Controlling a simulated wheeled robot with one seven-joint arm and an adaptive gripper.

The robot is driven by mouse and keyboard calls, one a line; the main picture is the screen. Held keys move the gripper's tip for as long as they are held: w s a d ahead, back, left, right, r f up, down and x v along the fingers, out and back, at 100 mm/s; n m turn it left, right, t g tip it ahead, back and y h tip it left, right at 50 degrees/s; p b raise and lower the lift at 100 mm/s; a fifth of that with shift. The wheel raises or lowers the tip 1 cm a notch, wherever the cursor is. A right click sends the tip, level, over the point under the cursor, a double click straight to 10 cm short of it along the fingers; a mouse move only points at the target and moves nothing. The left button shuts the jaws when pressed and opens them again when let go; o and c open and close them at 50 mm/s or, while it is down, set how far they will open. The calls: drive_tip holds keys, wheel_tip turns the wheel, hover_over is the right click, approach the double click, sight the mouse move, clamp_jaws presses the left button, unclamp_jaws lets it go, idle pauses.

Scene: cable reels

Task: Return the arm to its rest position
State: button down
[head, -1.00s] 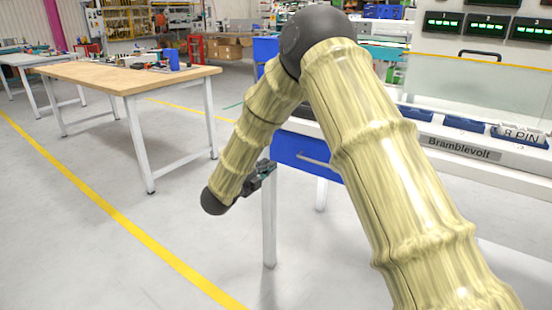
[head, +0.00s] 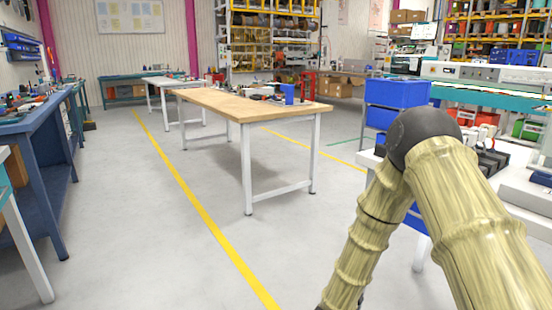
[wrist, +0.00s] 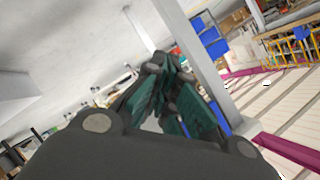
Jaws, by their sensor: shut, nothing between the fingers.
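My arm (head: 478,230), with a pale bamboo-like surface and a dark elbow joint, fills the lower right of the head view. It bends at the elbow, and its forearm points down out of the bottom edge. My gripper is outside the head view. In the wrist view my gripper (wrist: 172,92) shows dark fingers with green pads, close together and empty. The room behind it appears strongly tilted.
A wooden-topped table (head: 232,104) with white legs stands ahead. Blue bins (head: 398,93) and a workbench are close to my arm on the right. A blue bench (head: 40,115) lines the left. The floor between, with a yellow line (head: 205,218), is clear.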

drive_tip(key=s+a+f+n+g+y, duration=0.2)
drive_tip(key=s+f+n+g+y, duration=0.6)
drive_tip(key=s+f, duration=1.3)
drive_tip(key=s+f+n+g, duration=0.3)
drive_tip(key=s+n, duration=0.6)
drive_tip(key=s, duration=1.7)
wheel_tip(320, 180, up, 28)
drive_tip(key=w+p, duration=0.1)
drive_tip(key=p, duration=2.6)
drive_tip(key=shift+w+a+r, duration=0.15)
drive_tip(key=shift+a, duration=0.1)
